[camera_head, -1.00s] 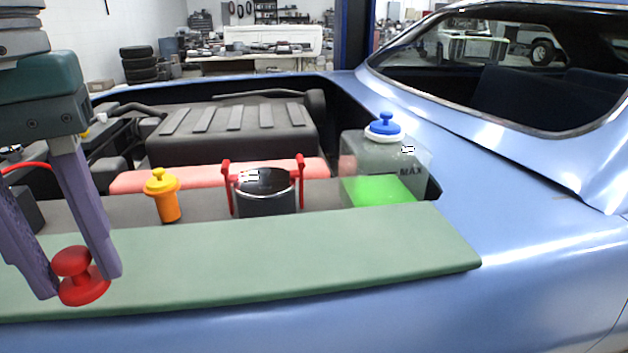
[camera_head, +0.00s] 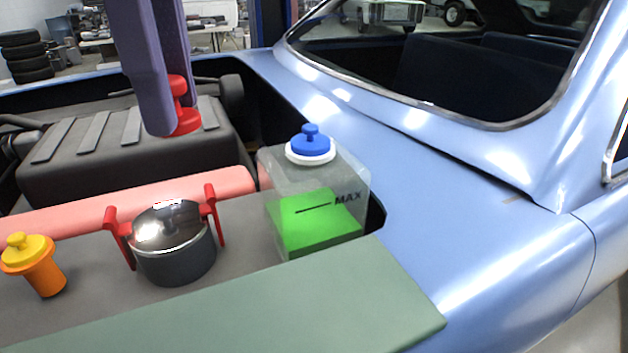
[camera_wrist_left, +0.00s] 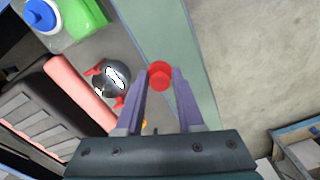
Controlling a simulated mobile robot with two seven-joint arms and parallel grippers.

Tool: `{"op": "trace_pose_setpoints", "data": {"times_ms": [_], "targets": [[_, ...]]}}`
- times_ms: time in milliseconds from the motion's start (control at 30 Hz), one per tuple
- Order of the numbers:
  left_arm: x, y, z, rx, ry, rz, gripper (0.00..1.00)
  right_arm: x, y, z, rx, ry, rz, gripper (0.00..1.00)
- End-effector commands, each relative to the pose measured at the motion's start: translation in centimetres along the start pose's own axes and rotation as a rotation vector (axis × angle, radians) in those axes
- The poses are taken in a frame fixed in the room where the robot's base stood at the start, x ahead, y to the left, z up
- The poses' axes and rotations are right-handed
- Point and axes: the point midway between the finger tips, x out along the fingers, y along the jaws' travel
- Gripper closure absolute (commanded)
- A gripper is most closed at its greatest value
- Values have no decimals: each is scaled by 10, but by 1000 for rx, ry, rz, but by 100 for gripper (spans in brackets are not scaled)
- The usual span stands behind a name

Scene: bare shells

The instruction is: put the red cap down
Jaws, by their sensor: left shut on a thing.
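My left gripper (camera_head: 168,112), with purple fingers, is shut on the red cap (camera_head: 182,118) and holds it up in the air. In the head view the fingers hide part of the cap, and it appears in front of the dark ribbed engine cover. In the left wrist view the red cap (camera_wrist_left: 160,76) sits between the fingertips, seen against the green mat (camera_wrist_left: 160,25) and clear of any surface. My right gripper is in neither view.
A black pot-like part with a shiny top (camera_head: 172,240) stands between red clips. Left of it is an orange-and-yellow plug (camera_head: 35,265); right is a clear tank with green liquid (camera_head: 320,225) and a blue cap (camera_head: 311,141). The green mat (camera_head: 330,310) has bare room in front.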

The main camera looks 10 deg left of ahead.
Motion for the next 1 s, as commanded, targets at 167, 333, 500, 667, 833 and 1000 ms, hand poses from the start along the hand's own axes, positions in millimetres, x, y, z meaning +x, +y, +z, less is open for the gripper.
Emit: {"op": "trace_pose_setpoints", "data": {"times_ms": [167, 333, 500, 667, 833, 1000], "targets": [[20, 0, 11, -478, 1, -1, 100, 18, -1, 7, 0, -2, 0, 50], [34, 0, 21, -929, 2, 0, 100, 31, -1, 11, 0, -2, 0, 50], [44, 0, 28, -1290, 4, 1, 100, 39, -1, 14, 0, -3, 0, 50], [48, 0, 32, -1488, 4, 1, 100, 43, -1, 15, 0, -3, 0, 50], [66, -1, 33, -1556, 8, -2, 100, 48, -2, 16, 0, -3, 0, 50], [115, -3, 33, -1557, 12, -7, 100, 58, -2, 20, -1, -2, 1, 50]]}}
